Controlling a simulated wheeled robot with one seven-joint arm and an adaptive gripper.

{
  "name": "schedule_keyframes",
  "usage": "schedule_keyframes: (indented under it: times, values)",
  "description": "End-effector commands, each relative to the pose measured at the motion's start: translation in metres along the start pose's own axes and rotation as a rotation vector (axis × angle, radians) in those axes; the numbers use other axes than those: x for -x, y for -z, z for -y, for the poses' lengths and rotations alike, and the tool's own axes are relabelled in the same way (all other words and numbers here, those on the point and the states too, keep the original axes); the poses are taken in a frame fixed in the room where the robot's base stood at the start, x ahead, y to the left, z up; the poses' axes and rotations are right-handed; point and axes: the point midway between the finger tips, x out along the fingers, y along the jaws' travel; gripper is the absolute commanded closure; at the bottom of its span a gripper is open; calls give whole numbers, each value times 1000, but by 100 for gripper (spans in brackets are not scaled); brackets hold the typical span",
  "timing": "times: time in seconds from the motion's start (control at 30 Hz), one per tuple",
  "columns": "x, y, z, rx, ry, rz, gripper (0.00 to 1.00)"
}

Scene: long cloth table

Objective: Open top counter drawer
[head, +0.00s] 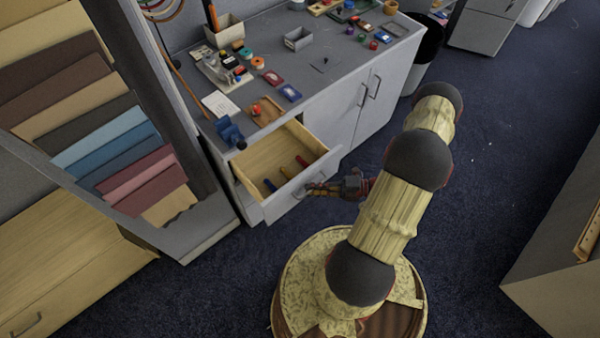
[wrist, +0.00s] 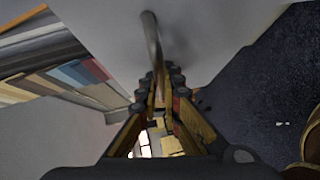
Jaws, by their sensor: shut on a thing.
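The top counter drawer (head: 280,163) is pulled out from the left end of the grey counter. Its wooden inside is exposed and holds a few small coloured items, blue, red and yellow. My gripper (head: 312,189) is at the drawer's front face, shut on the drawer handle. In the wrist view the handle (wrist: 152,40) is a grey bar running down between the fingers of my gripper (wrist: 160,90). The part of the handle between the fingertips is hidden.
The counter top (head: 325,65) carries tools, boxes and small coloured items. Closed cabinet doors (head: 360,98) are right of the drawer.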

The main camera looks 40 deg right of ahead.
Motion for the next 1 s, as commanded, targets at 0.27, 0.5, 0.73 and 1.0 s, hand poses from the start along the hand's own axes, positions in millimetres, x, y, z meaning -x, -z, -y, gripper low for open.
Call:
schedule_keyframes:
  times: [0.27, 0.5, 0.73, 1.0]
  values:
    - [30, 29, 8, -2, -1, 3, 100]
    - [39, 38, 11, -1, 0, 1, 100]
    - [40, 39, 12, -1, 1, 0, 100]
    - [40, 39, 12, 0, 1, 1, 86]
